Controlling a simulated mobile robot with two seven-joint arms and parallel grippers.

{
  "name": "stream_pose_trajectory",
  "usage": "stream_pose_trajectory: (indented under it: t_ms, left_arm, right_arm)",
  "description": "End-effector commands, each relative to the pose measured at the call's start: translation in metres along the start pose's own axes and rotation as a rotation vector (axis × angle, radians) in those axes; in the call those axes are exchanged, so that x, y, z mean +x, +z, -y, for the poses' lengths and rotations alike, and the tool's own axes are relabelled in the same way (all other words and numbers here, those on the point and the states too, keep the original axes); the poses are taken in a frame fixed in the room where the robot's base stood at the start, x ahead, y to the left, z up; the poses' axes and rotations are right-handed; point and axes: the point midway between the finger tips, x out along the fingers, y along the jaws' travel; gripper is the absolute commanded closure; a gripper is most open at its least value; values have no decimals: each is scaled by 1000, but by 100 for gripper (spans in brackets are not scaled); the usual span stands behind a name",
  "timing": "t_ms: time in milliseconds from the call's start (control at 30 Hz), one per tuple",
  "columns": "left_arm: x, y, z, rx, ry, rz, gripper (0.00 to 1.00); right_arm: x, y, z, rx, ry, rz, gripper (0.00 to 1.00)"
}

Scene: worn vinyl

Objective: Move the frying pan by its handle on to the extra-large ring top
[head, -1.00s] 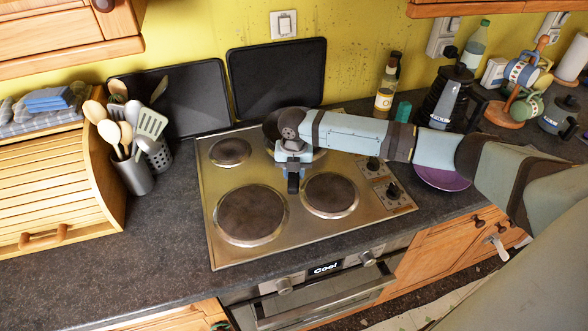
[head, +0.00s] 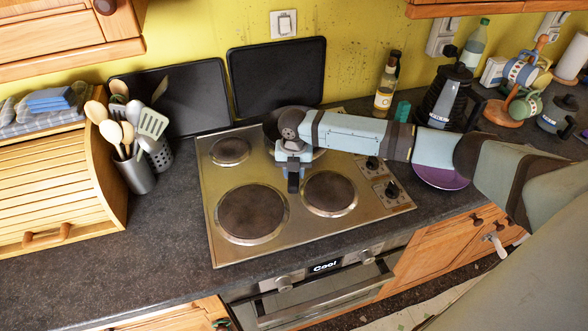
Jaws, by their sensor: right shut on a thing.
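The frying pan (head: 271,127) is at the back right of the steel hob (head: 210,185), mostly hidden behind my right gripper and forearm. Only bits of its dark rim show. My right gripper (head: 293,172) points down at the pan's front side and is shut on its handle; a short dark piece shows below the jaws. Whether the pan touches the ring under it cannot be told. The largest ring top (head: 252,213), at the front left, is bare. My left gripper is not in view.
The front right ring (head: 329,194) and back left ring (head: 230,151) are bare. Hob knobs (head: 391,189) and a purple plate (head: 441,177) lie to the right. A utensil pot (head: 135,175) stands left. Two dark trays (head: 277,75) lean on the wall. A moka pot (head: 445,98) stands behind my forearm.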

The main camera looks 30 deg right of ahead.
Motion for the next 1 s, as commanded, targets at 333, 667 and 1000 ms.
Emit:
stream_pose_trajectory:
  t_ms: [333,667,1000]
  left_arm:
    - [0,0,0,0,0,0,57]
    - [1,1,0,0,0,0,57]
    - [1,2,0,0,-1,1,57]
  right_arm:
    - [-2,1,-1,0,3,4,100]
    - [2,1,-1,0,3,4,100]
    - [5,1,-1,0,3,4,100]
